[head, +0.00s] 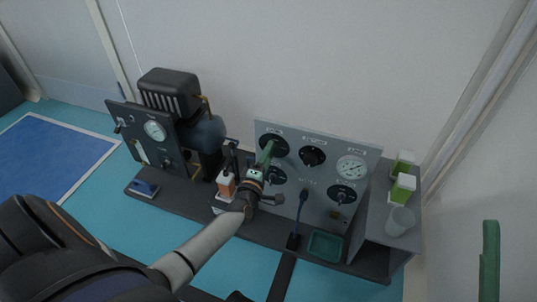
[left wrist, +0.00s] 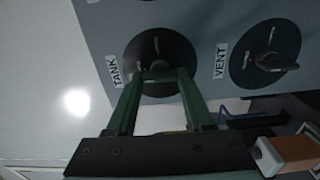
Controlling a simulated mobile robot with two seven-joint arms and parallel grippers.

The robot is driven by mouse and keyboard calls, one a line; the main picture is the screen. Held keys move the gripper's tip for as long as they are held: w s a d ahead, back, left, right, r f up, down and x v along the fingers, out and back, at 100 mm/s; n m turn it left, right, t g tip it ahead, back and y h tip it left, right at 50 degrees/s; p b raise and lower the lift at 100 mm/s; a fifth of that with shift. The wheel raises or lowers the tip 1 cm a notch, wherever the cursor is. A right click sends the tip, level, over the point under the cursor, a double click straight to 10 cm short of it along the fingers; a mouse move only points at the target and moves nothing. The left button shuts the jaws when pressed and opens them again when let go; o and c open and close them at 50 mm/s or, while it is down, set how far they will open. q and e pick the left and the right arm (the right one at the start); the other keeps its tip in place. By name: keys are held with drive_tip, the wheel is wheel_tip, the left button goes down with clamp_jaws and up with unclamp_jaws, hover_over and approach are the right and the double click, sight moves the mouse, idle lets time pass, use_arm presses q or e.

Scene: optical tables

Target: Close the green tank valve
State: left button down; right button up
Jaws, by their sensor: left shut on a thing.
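The tank valve (left wrist: 160,48) is a round dark dial with a knob, labelled TANK, in the left wrist view. It shows no clear green; it is at the upper left of the grey panel in the head view (head: 278,146). My left gripper (left wrist: 158,74) has green fingers, shut on the valve's knob, and partly hides it. In the head view my left gripper (head: 265,155) reaches up to the dial from below. A green finger of my right gripper (head: 490,262) stands at the right edge, far from the panel; its opening is not shown.
The vent dial (left wrist: 264,54) sits right beside the tank dial. The grey panel (head: 328,212) also bears a white gauge (head: 351,168) and other dials. A green tray (head: 325,246) lies below it. A dark machine (head: 160,130) stands left; green-and-white containers (head: 403,187) stand right.

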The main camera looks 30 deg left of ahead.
idle(0.6)
use_arm(q)
drive_tip(key=shift+c, duration=1.4)
unclamp_jaws()
drive_tip(key=p+v, duration=0.4)
drive_tip(key=v, duration=0.8)
drive_tip(key=shift+s, duration=0.35)
